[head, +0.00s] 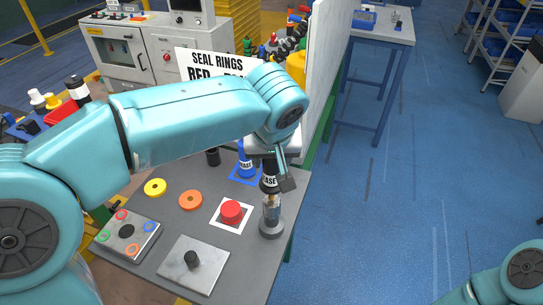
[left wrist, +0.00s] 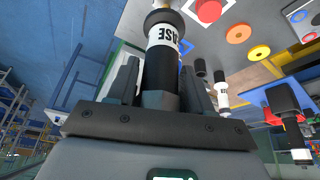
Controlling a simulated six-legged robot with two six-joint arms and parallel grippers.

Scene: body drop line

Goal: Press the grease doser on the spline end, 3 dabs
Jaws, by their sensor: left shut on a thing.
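My left gripper (head: 279,178) is shut on the grease doser (head: 269,184), a dark cylinder with a white label ending in "EASE". The doser is upright, nose down, directly above the metal spline end (head: 271,212), which stands in a round grey base (head: 271,232) near the table's right edge. Whether the nose touches the spline end is hard to tell. The left wrist view shows the doser (left wrist: 162,45) between the fingers. My right gripper is out of view; only part of its arm shows at lower right.

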